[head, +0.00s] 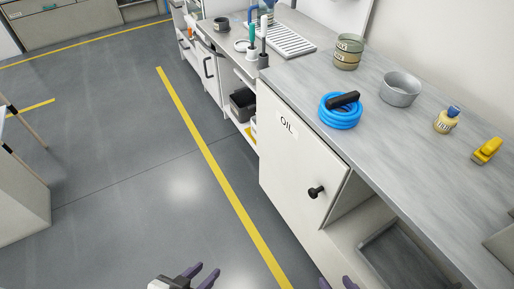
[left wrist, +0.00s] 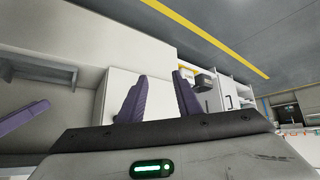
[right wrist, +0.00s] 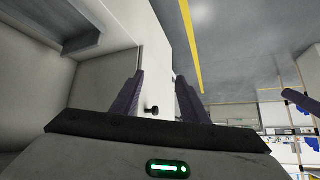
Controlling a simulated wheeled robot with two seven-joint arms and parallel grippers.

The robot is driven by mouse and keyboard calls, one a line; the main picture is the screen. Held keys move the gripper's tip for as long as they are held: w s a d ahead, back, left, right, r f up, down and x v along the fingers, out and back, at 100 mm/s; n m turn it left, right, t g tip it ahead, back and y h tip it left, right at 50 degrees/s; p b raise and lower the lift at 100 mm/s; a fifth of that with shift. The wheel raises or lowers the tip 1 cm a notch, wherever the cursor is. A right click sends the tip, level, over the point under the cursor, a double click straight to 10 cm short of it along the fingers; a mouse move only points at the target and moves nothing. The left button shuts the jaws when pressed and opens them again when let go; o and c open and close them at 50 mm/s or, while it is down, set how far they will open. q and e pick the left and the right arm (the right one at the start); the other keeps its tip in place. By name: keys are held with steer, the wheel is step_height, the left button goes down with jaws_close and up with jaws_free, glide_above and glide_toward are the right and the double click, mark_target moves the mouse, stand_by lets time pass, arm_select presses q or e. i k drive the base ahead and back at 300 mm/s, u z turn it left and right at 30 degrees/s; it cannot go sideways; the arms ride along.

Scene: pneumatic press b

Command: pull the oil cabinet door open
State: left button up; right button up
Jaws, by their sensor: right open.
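The white oil cabinet door (head: 290,155), labelled OIL, is under the grey counter in the head view. It looks shut or nearly so; I cannot tell exactly. Its black round knob (head: 316,191) is near the door's right edge. My right gripper (head: 337,284) is at the bottom edge, open and empty, apart from the knob. In the right wrist view the knob (right wrist: 152,110) shows between the open fingers (right wrist: 156,98), farther off. My left gripper (head: 195,277) is open and empty over the floor, left of the door. Its spread fingers (left wrist: 160,97) show in the left wrist view.
An open bay with a grey tray (head: 400,255) is right of the door. The floor before the door is clear.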

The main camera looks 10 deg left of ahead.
mark_target(314, 175)
steer(key=u, duration=2.4)
steer(key=i, duration=1.5)
steer(key=z, duration=3.05)
